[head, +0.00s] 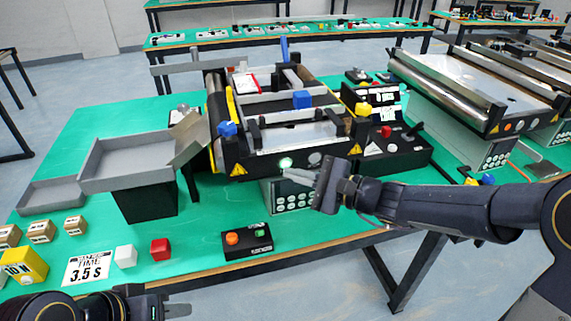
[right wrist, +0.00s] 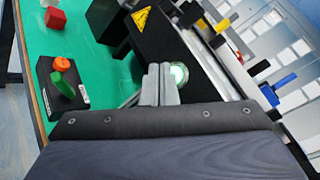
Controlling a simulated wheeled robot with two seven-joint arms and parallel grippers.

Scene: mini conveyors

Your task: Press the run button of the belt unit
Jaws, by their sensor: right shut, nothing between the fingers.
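The belt unit (head: 232,150) is a black-sided mini conveyor on the green table. A round button glowing green-white (head: 285,162) is on its front side panel, with a grey round part (head: 315,158) to its right. My right gripper (head: 290,173) is shut and empty, its fingertips just below the lit button. In the right wrist view the shut fingers (right wrist: 160,70) are right beside the glowing button (right wrist: 180,73); I cannot tell whether they touch it. My left gripper (head: 178,309) is at the bottom left, partly cut off, away from the unit.
A joystick box (head: 395,150) stands behind my right gripper.

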